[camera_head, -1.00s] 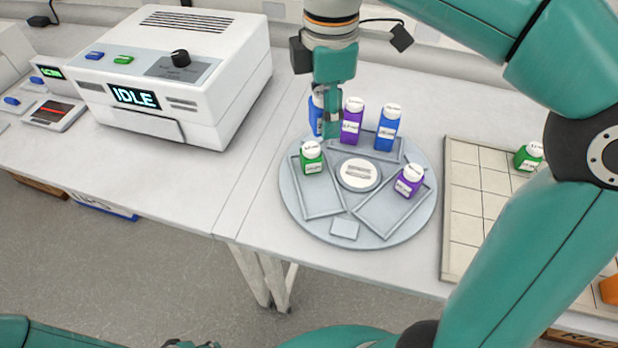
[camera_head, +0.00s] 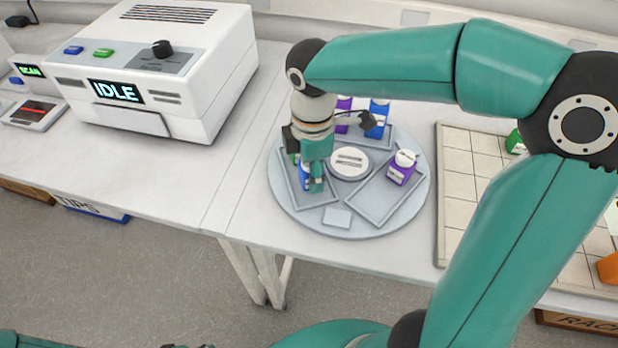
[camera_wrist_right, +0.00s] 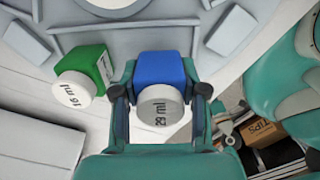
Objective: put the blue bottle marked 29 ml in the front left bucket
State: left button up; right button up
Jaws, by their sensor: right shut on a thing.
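The blue bottle marked 29 ml (camera_wrist_right: 160,70) has a white cap and is held between the fingers of my right gripper (camera_wrist_right: 160,92). In the head view the bottle (camera_head: 304,178) is over the front left bucket (camera_head: 316,200) of the round grey carousel (camera_head: 352,226). My right gripper (camera_head: 315,184) is shut on it and partly hides it. I cannot tell whether its base touches the bucket floor. A green bottle (camera_wrist_right: 93,72) stands beside it in the wrist view, mostly hidden in the head view. My left gripper is not in view.
A purple bottle (camera_head: 401,170) stands in the front right bucket. A blue bottle (camera_head: 377,120) and a purple one (camera_head: 343,112) are in the back bucket. A white machine reading IDLE (camera_head: 160,75) is at left, a tiled rack (camera_head: 468,165) at right.

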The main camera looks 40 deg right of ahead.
jog(key=shift+f, duration=1)
jog(key=shift+f, duration=0.15)
jog(key=o, duration=1.1)
jog(key=shift+r, duration=0.25)
notch_tip(320, 180, up, 12)
jog(key=shift+f+p, duration=0.1)
jog(key=shift+p, duration=0.5)
